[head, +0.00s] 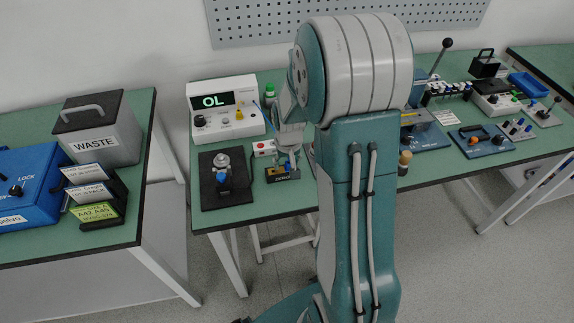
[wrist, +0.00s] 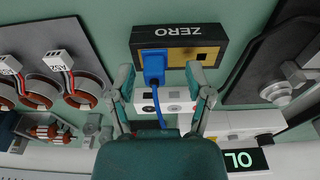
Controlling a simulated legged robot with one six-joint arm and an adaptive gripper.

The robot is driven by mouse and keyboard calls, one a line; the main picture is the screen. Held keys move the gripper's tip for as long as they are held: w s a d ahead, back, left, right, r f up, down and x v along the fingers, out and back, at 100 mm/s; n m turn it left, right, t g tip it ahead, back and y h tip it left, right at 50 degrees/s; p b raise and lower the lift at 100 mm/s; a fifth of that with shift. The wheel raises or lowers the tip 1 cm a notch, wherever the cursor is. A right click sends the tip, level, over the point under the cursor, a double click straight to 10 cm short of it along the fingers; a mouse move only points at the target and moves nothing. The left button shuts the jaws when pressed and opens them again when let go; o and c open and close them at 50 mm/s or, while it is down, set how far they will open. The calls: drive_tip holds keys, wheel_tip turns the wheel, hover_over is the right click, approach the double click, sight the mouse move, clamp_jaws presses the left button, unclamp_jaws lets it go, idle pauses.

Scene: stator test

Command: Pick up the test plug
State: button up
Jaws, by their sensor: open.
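The test plug (wrist: 154,66) is a blue plug with a blue cable. It sits in the left part of the black ZERO block (wrist: 210,35) in the wrist view. In the head view the ZERO block (head: 283,175) lies near the front of the middle bench. My gripper (wrist: 160,76) is open, with one finger on each side of the plug in the picture. I cannot tell whether either finger touches it. In the head view my arm hides part of this area.
A white meter (head: 225,108) reading OL stands behind. A black plate with a clamp fixture (head: 222,185) lies to the left. Copper-coloured rings with white connectors (wrist: 83,90) lie left in the wrist view. The WASTE box (head: 98,130) stands on the left bench.

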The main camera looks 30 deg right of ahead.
sight(289, 161)
drive_tip(key=shift+d+f, duration=0.15)
drive_tip(key=shift+d, duration=0.1)
clamp_jaws()
drive_tip(key=shift+a, duration=0.1)
drive_tip(key=shift+r, duration=0.3)
drive_tip(key=r, duration=0.3)
drive_tip(key=shift+s+r, duration=0.2)
drive_tip(key=shift+s, duration=0.1)
drive_tip(key=s+r, duration=0.9)
drive_tip(key=s, duration=0.4)
drive_tip(key=shift+s, duration=0.25)
